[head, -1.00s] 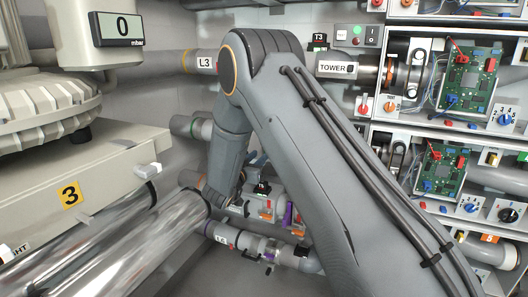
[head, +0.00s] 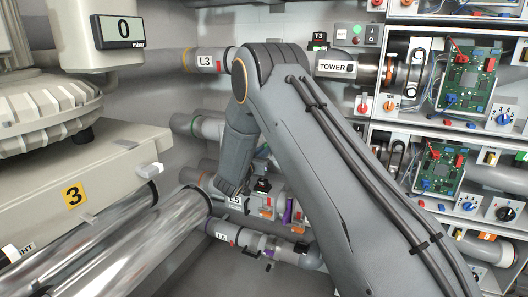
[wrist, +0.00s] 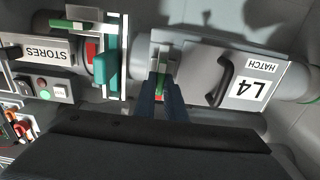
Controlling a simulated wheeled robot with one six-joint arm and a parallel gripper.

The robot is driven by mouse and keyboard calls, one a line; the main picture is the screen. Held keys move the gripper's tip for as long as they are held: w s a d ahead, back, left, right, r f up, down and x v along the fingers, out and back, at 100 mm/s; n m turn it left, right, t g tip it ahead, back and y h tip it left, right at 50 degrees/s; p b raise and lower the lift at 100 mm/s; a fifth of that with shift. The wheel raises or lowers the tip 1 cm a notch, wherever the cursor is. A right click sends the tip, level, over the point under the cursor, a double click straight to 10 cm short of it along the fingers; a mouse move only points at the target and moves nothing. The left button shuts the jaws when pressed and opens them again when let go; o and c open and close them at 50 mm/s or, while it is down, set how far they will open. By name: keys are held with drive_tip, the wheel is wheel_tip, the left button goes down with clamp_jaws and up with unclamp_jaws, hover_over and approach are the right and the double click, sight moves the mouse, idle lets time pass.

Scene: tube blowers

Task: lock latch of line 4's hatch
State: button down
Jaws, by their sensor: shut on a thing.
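Line 4's hatch (wrist: 233,75) is at the right in the wrist view, a grey cover with an upside-down "L4 HATCH" label and a dark curved handle (wrist: 221,82). At its left edge is the latch (wrist: 161,70), with green and red parts and a pale metal plate. My gripper (wrist: 160,88) reaches up from below, with its two dark fingers shut on the latch. The fingers hide part of the latch, so I cannot tell its exact position. In the head view my gripper and the latch are not clearly visible; my arm bends down toward the pipes.
In the wrist view a teal clamp-like part (wrist: 106,66) stands left of the latch, beside a "STORES" label (wrist: 45,52) and a button box (wrist: 53,89). In the head view, pipe L3 (head: 207,60) and pipe L6 (head: 228,236) lie close to my arm.

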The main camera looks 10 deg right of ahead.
drive_tip(key=shift+m+b, duration=0.35)
drive_tip(key=shift+m, duration=0.05)
drive_tip(key=m+b, duration=1)
drive_tip(key=m, duration=0.1)
drive_tip(key=m+b, duration=0.5)
drive_tip(key=m, duration=0.1)
drive_tip(key=shift+s+d+f, duration=0.15)
drive_tip(key=shift+d+f, duration=0.05)
drive_tip(key=shift+f, duration=0.15)
idle(0.3)
drive_tip(key=c, duration=1.8)
unclamp_jaws()
drive_tip(key=shift+r, duration=0.1)
drive_tip(key=shift+b+v, duration=0.5)
drive_tip(key=shift+v, duration=3.45)
